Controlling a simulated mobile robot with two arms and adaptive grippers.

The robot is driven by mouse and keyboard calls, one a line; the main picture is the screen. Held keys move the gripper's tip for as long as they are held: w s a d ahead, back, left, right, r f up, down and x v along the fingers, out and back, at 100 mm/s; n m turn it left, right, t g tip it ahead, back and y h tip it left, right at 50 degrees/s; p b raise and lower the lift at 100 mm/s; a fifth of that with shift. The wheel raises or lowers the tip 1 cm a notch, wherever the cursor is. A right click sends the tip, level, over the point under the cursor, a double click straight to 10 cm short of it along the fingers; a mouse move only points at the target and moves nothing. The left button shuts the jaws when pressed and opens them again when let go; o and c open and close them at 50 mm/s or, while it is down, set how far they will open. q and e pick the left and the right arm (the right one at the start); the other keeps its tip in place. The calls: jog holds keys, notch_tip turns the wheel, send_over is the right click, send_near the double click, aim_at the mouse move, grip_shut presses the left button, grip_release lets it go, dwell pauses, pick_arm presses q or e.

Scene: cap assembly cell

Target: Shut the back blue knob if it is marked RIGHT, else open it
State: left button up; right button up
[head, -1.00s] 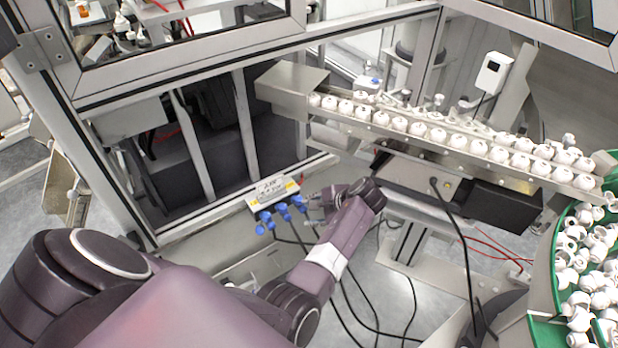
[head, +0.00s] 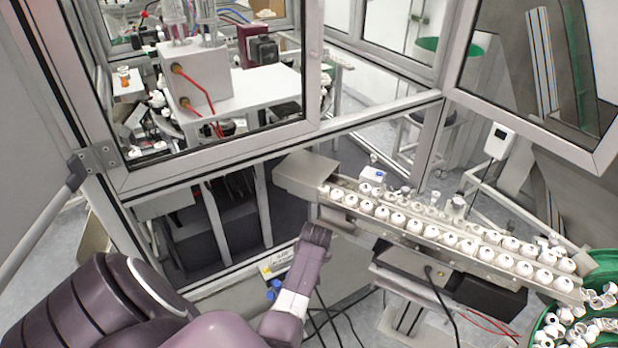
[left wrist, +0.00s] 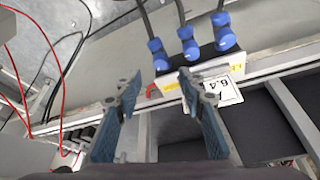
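Three blue knobs sit in a row on a small block with a white and yellow label. In the left wrist view they are a left knob (left wrist: 157,55), a middle knob (left wrist: 188,42) and a right knob (left wrist: 223,32). The label (left wrist: 218,90) partly shows "6.4"; I cannot read RIGHT on any knob. My left gripper (left wrist: 160,88) is open and empty, its fingers apart just short of the left and middle knobs. In the head view, my arm hides most of the knobs; one blue knob (head: 273,289) shows beside it. My right gripper is out of view.
A chute (head: 440,232) filled with white caps runs above and right of the knobs. A metal frame bar (head: 215,278) lies beside them. Black cables (left wrist: 142,18) rise from the knobs. A green bowl (head: 600,262) of caps stands at the right.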

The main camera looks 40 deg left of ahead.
pick_arm(q)
jog(key=shift+p+x, duration=0.35)
jog(key=shift+x, duration=2.9)
grip_shut()
